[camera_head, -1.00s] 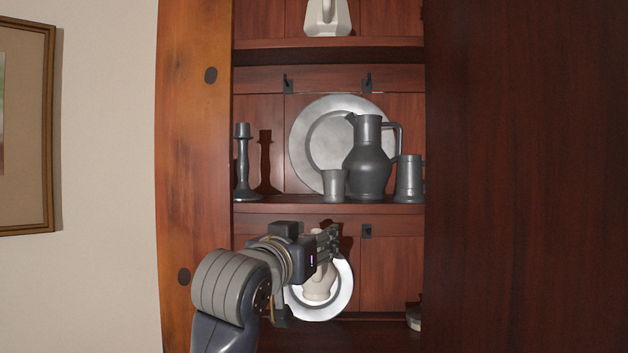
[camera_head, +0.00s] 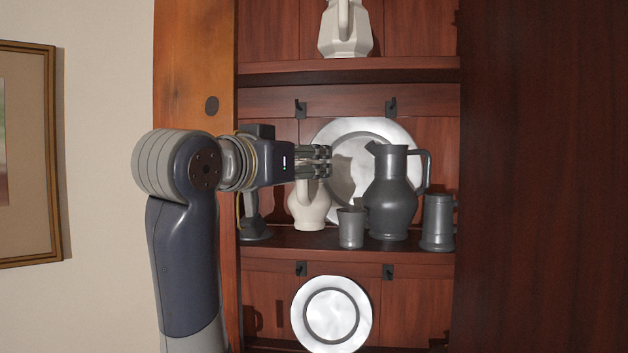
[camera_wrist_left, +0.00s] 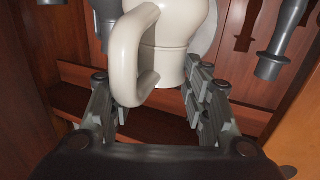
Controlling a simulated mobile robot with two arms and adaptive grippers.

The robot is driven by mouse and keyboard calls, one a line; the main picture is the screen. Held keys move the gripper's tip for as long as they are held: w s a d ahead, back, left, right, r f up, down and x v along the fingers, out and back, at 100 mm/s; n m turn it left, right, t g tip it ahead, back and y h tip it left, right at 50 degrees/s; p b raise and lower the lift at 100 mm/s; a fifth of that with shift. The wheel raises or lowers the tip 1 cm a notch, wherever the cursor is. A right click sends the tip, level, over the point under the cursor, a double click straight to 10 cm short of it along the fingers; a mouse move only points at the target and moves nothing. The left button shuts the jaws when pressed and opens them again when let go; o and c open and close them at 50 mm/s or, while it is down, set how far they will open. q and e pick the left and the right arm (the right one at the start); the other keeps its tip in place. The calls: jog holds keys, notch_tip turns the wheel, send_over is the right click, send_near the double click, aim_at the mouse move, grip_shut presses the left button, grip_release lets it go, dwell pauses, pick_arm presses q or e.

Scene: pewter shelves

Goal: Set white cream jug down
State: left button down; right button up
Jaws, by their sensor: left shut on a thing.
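The white cream jug (camera_head: 309,208) is upright in the head view, at the middle shelf (camera_head: 290,241), between the candlestick and the small pewter cup. Its base is close to the shelf board; I cannot tell whether it touches. My left gripper (camera_head: 325,162) comes in from the left and is shut on the jug at its handle, hiding its upper part. In the left wrist view the jug (camera_wrist_left: 175,38) and its looped handle stand between the fingers of the gripper (camera_wrist_left: 155,110). My right gripper is not in view.
The small pewter cup (camera_head: 351,229), pewter pitcher (camera_head: 392,205) and tankard (camera_head: 438,222) stand right of the jug. A large pewter plate (camera_head: 400,134) leans behind. A candlestick (camera_head: 253,224) is at left, partly hidden by my arm. Another plate (camera_head: 304,318) is below; a white pitcher (camera_head: 345,35) is above.

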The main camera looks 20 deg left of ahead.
pick_arm(q)
jog(key=w+a+f+p, duration=0.1)
jog(key=w+f+p, duration=0.2)
jog(key=w, duration=0.4)
jog(key=shift+w+f, duration=0.35)
jog(key=shift+f, duration=0.25)
jog(key=shift+f, duration=0.15)
jog(key=c, duration=0.9)
grip_release()
jog(key=shift+o, duration=0.2)
